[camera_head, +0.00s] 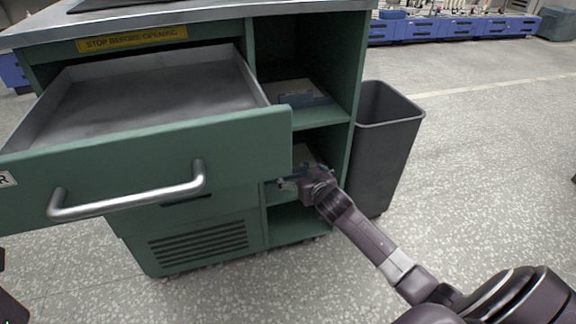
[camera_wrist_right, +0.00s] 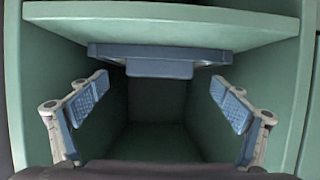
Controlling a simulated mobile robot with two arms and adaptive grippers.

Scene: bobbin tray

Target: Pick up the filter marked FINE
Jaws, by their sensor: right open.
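My right gripper (camera_head: 288,183) is at the front of the middle compartment of the green cabinet (camera_head: 355,60). In the wrist view the right gripper (camera_wrist_right: 160,98) is open, one finger pad on each side, with nothing between the pads. A blue-grey bar with a tab (camera_wrist_right: 160,68) lies ahead, just above the pads, below a green shelf edge. A flat blue-fronted piece (camera_head: 303,97) lies on the upper shelf, and another pale and blue piece (camera_head: 303,155) is partly hidden behind my gripper. I can read no FINE mark on any of them. My left gripper is out of view.
The cabinet's wide drawer (camera_head: 150,135) stands pulled out and empty, its handle (camera_head: 125,195) facing forward. A dark grey bin (camera_head: 385,140) stands close to the cabinet's right side. The floor to the right is clear.

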